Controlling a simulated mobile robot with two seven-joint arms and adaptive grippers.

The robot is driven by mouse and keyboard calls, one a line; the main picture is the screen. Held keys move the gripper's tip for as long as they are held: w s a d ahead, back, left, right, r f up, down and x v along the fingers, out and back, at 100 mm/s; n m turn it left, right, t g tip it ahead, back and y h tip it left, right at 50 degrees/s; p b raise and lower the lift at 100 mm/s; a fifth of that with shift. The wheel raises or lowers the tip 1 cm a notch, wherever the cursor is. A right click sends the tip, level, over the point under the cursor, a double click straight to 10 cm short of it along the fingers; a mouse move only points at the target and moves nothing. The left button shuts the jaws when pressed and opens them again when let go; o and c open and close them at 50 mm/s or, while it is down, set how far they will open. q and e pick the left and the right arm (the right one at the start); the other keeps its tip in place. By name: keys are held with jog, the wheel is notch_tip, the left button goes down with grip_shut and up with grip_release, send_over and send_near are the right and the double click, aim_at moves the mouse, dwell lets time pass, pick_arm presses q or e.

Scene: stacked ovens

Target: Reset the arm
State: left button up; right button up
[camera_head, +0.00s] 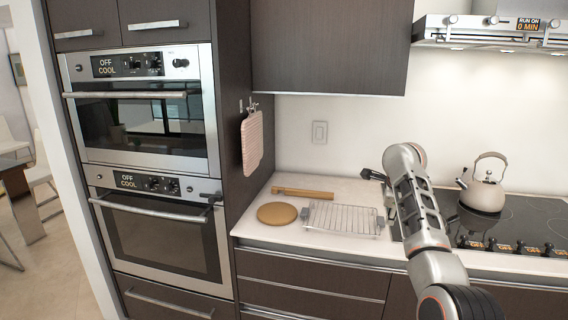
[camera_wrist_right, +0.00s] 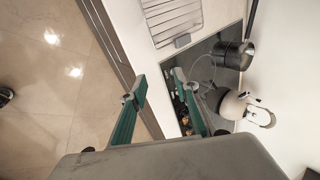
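My right arm (camera_head: 420,220) rises from the bottom right of the head view, in front of the cooktop and counter. My right gripper (camera_wrist_right: 157,88) shows in the wrist view with its two green fingers well apart and nothing between them. Its fingertips are seen over the counter's front edge and the cooktop; their height above it is hard to tell. The gripper cannot be made out clearly in the head view. My left arm and gripper are not in view.
Stacked ovens (camera_head: 145,115), both shut, stand left. A wire rack (camera_head: 342,218), a round wooden board (camera_head: 277,213) and a wooden piece (camera_head: 302,192) lie on the counter. A kettle (camera_head: 484,193) and a dark-handled pot (camera_wrist_right: 233,55) are on the cooktop (camera_head: 515,228). A range hood (camera_head: 480,32) hangs above.

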jog(key=s+f+n+t, duration=0.1)
jog(key=s+f+n, duration=0.35)
jog(key=f, duration=0.55)
jog(key=s+d+f+n, duration=0.1)
jog(key=s+f+n, duration=0.2)
jog(key=s+f, duration=0.55)
jog(key=s+f+n+t, duration=0.15)
jog(key=f+n, duration=0.25)
jog(key=f, duration=0.9)
jog(key=s+a+f+n+y, duration=0.1)
jog(key=s+a+f+n, duration=0.2)
jog(key=s, duration=0.4)
jog(key=s+a+f+n, duration=0.1)
jog(key=s+f+n, duration=0.3)
jog(key=s, duration=0.4)
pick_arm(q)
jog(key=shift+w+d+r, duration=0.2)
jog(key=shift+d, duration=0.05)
pick_arm(e)
jog(key=s+a+n+t+y, duration=0.1)
jog(key=s+a+n, duration=0.2)
jog(key=s, duration=0.6)
jog(key=s+a+n+y, duration=0.2)
jog(key=s+a+n, duration=0.2)
jog(key=s, duration=0.5)
jog(key=shift+s+t, duration=0.3)
jog(key=shift+t, duration=0.05)
